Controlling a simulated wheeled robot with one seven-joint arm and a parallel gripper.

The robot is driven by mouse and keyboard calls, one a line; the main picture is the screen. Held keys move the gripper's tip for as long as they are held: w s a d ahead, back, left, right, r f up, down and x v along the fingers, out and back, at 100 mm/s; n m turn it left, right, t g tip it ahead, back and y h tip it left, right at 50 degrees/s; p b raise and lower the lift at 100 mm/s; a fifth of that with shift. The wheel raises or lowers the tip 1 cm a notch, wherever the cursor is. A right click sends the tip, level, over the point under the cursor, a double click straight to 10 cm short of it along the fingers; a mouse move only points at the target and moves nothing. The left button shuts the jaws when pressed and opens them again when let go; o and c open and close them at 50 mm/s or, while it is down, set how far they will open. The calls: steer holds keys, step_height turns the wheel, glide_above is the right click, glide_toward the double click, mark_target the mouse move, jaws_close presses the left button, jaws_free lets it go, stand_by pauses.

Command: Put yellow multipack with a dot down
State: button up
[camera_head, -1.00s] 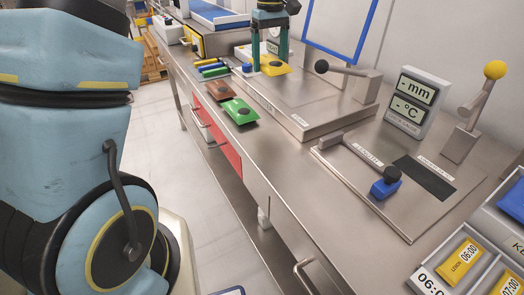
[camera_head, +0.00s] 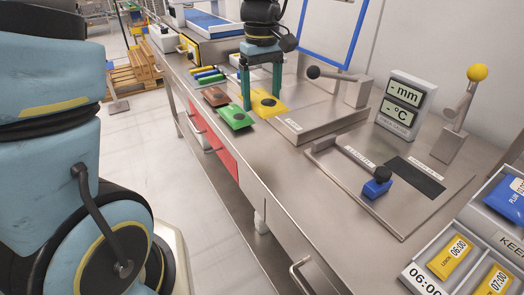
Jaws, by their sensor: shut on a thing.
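The yellow multipack with a dark dot (camera_head: 262,107) is flat between the fingers of my gripper (camera_head: 261,97). My gripper points down from the black and grey arm end, one teal finger on each side of the pack, and is shut on it. The pack is right beside the green pack with a dark dot (camera_head: 232,113). It is low over the steel bench (camera_head: 290,165). I cannot tell whether its underside touches. A brown pack with a dot (camera_head: 215,96) lies beyond the green one.
Several thin coloured packs (camera_head: 207,75) lie behind. A steel plate with a lever (camera_head: 330,120) stands right of my gripper. Farther right are a display (camera_head: 404,103), a fixture with a blue knob (camera_head: 376,183) and a tray of packs (camera_head: 440,285). The bench front is clear.

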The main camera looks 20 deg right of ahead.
mark_target(261, 102)
steer(key=shift+s+a+f, duration=0.25)
steer(key=shift+s, duration=0.3)
steer(key=shift+s+a+f, duration=0.2)
steer(key=shift+s+a, duration=0.05)
steer(key=shift+s, duration=0.3)
step_height(261, 102, down, 5)
steer(key=shift+s+f+p, duration=0.1)
steer(key=shift+p, duration=0.4)
steer(key=shift+f+p, duration=0.3)
steer(key=shift+f, duration=1.95)
steer(key=shift+f, duration=0.15)
steer(key=o, duration=1.5)
step_height(261, 102, up, 12)
steer(key=shift+r+b, duration=0.2)
steer(key=shift+b, duration=0.45)
steer(key=a+f+m, duration=0.1)
steer(key=a+f, duration=0.2)
steer(key=a, duration=0.9)
steer(key=w+a+f+m+t, duration=0.1)
steer(key=a+f+m, duration=0.1)
steer(key=a, duration=1.1)
steer(key=shift+w+a+f+t, duration=0.2)
steer(key=shift+f+t, duration=0.1)
steer(key=shift+f, duration=0.1)
